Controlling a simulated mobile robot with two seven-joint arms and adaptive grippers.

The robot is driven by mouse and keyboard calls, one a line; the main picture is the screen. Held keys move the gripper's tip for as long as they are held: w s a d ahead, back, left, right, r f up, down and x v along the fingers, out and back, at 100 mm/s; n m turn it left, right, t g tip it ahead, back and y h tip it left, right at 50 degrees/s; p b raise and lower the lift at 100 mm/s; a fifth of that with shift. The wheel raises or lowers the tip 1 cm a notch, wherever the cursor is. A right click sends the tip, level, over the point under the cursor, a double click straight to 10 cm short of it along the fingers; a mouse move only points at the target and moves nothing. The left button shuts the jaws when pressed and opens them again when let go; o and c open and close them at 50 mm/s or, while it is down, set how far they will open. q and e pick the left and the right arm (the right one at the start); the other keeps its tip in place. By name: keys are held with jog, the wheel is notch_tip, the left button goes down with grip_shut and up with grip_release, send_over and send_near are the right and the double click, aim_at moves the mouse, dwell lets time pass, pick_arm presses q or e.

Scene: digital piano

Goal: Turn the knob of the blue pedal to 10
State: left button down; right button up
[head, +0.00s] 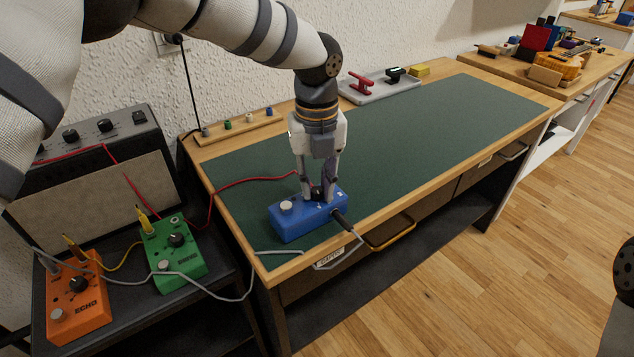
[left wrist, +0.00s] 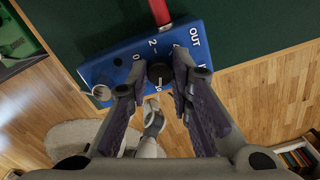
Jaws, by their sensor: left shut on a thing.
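The blue pedal (head: 291,222) lies on the green mat near the table's front left corner. Its small black knob (head: 317,190) is between the fingertips of my left gripper (head: 318,197), which reaches down from above and is shut on it. In the left wrist view the blue pedal (left wrist: 120,67) shows a 0, a 2 and OUT around the knob (left wrist: 160,74), with the fingers of the left gripper (left wrist: 156,84) on either side. Part of the scale is hidden by the fingers, and I cannot read the knob's setting. My right gripper is out of view.
A red cable (head: 268,179) and a dark plug (head: 343,219) connect to the blue pedal. A green pedal (head: 176,260) and an orange pedal (head: 80,305) stand on the lower shelf at left. A grey tray (head: 372,98) stands farther back. The mat (head: 420,140) is clear at right.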

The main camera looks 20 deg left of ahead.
aim_at(317, 190)
pick_arm(q)
jog(key=shift+f+m, duration=0.1)
jog(key=shift+m, duration=0.5)
jog(key=c, duration=1.4)
grip_release()
notch_tip(317, 190, up, 12)
jog(key=shift+r, duration=0.1)
